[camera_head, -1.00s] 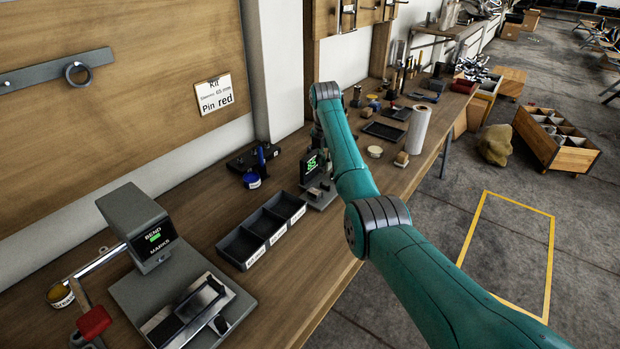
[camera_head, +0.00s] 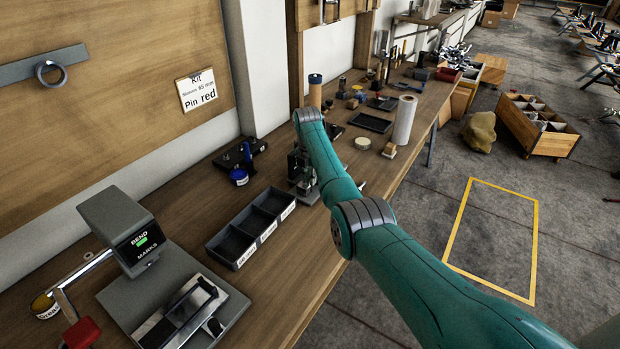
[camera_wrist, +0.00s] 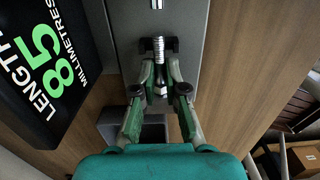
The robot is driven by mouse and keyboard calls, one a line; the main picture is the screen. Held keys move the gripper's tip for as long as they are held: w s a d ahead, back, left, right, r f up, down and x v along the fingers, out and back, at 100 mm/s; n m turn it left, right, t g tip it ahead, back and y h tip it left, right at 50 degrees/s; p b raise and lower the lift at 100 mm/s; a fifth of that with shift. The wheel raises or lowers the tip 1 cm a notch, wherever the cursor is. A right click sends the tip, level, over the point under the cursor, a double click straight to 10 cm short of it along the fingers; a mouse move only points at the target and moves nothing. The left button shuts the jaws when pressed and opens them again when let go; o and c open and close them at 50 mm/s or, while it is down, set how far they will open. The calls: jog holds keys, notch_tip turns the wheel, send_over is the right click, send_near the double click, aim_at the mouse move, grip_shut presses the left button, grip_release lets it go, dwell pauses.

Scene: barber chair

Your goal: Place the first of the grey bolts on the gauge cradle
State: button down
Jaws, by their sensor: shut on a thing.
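In the wrist view, my gripper (camera_wrist: 162,68) is shut on a grey bolt (camera_wrist: 159,82) with a threaded shank. The bolt's threaded end lies over the dark gauge cradle (camera_wrist: 146,45) on a grey plate. I cannot tell whether it rests fully on the cradle. The gauge display (camera_wrist: 40,70) beside it reads length 85 millimetres. In the head view, the gauge (camera_head: 298,168) stands on the bench behind the black tray, partly covered by my arm. My gripper and the bolt are not clear there.
A black three-compartment tray (camera_head: 236,248) lies in front of the gauge. A bend tester (camera_head: 125,235) stands at the left. A paper roll (camera_head: 404,122), a small block (camera_head: 389,151) and a dark flat tray (camera_head: 371,122) stand beyond my arm. A kit sign (camera_head: 196,89) hangs on the wall.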

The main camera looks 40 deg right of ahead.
jog(key=c, duration=1.2)
grip_release()
jog(key=r, duration=1.2)
jog(key=shift+s+a, duration=0.1)
jog(key=shift+a, duration=0.25)
